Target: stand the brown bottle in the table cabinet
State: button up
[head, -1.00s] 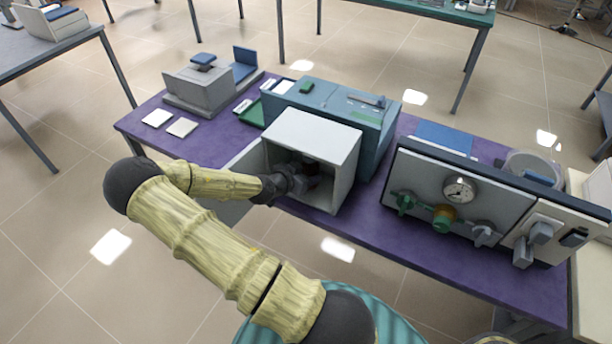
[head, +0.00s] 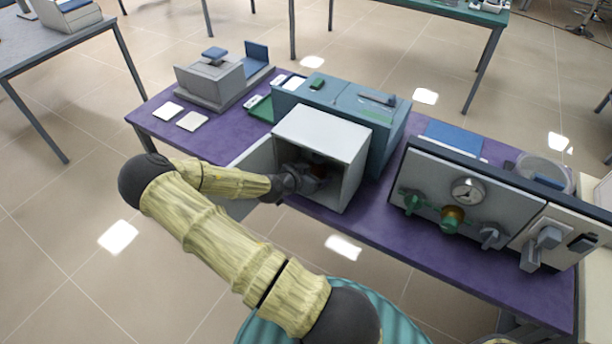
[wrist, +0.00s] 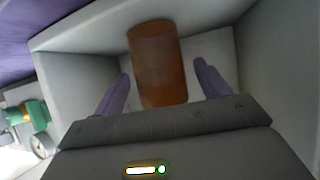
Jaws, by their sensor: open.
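The table cabinet (head: 325,134) is a small grey-white box on the purple table, with its front open and its door (head: 258,163) swung out to the left. The brown bottle (wrist: 158,62) is inside the cabinet, seen in the wrist view between my gripper's fingers; its base is not clearly visible. My gripper (wrist: 164,85) reaches into the cabinet with its two purple fingers apart, one on each side of the bottle, with gaps showing. In the head view, my gripper (head: 305,177) is in the cabinet opening and the bottle is mostly hidden.
A blue-grey box (head: 385,125) stands right behind the cabinet. A panel with a gauge and valves (head: 465,200) stands to the right on the purple table (head: 375,238). A grey instrument (head: 210,80) and white tiles (head: 193,121) are at the left.

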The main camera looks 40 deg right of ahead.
jog(key=shift+a+r, duration=0.2)
jog(key=shift+a, duration=0.15)
jog(key=b+v, duration=0.1)
jog(key=v, duration=1)
jog(key=shift+s+a, duration=0.1)
jog(key=shift+s, duration=0.05)
jog(key=s+a+f+n+g+y, duration=0.25)
jog(key=s+a+n+y, duration=0.3)
jog(key=a+y, duration=0.4)
jog(key=s+a+r+n+t+y, duration=0.1)
jog(key=s+a+r+n, duration=0.1)
jog(key=a+r+n, duration=0.2)
jog(key=s+a+r+n+t+y, duration=0.1)
jog(key=a+r+n, duration=0.3)
jog(key=r, duration=0.5)
jog(key=shift+s+r+n, duration=0.35)
jog(key=shift+s+n, duration=0.45)
jog(key=shift+n, duration=0.25)
